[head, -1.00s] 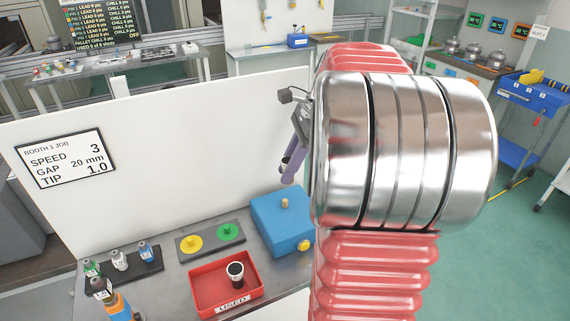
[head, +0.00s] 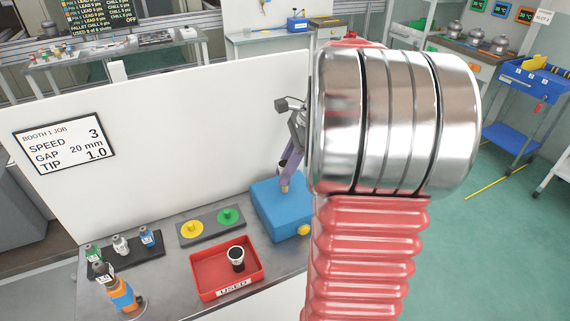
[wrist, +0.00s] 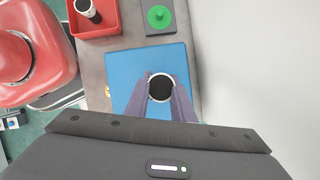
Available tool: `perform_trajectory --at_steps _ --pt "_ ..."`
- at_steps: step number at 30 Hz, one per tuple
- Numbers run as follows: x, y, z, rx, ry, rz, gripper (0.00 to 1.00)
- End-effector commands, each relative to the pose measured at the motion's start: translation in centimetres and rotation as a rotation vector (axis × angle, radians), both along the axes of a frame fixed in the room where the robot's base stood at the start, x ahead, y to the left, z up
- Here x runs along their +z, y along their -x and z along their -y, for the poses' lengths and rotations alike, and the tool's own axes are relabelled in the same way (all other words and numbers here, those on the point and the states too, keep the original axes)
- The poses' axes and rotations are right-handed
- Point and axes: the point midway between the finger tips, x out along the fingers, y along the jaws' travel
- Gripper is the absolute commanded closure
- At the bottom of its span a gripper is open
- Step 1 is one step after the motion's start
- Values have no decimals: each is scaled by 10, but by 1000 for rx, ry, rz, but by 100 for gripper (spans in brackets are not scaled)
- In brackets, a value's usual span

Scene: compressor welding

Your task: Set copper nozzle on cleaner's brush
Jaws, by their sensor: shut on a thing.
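The cleaner is a blue box (head: 283,212) on the bench in the head view; its top also shows in the wrist view (wrist: 122,66). A short tan peg, which looks like the brush (head: 285,187), stands on its top. My gripper (head: 285,172) has purple fingers and hangs just above the box top, by the peg. In the wrist view my gripper (wrist: 162,95) is shut on a round piece with a white rim and dark opening, the nozzle (wrist: 160,87). No copper colour shows on it. The nozzle hides the peg in the wrist view; whether they touch is unclear.
A red tray marked USED (head: 224,290) holds a dark, white-rimmed piece (head: 237,258). A pad with yellow and green knobs (head: 211,227), a rack of small bottles (head: 125,252) and an orange-blue item (head: 122,294) stand left. A white panel (head: 190,150) rises behind the bench.

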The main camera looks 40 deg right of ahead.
Motion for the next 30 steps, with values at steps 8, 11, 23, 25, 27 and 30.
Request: perform_trajectory --at_steps 8,11,23,25,27,30 --pt "-2 0 0 -1 0 0 100" --pt "-2 0 1 -2 0 0 100" --pt "-9 1 1 -3 0 0 100" --pt "-10 1 1 -3 0 0 100" --pt "-11 1 1 -3 -1 0 100" --pt "-14 1 1 -3 -1 0 100"
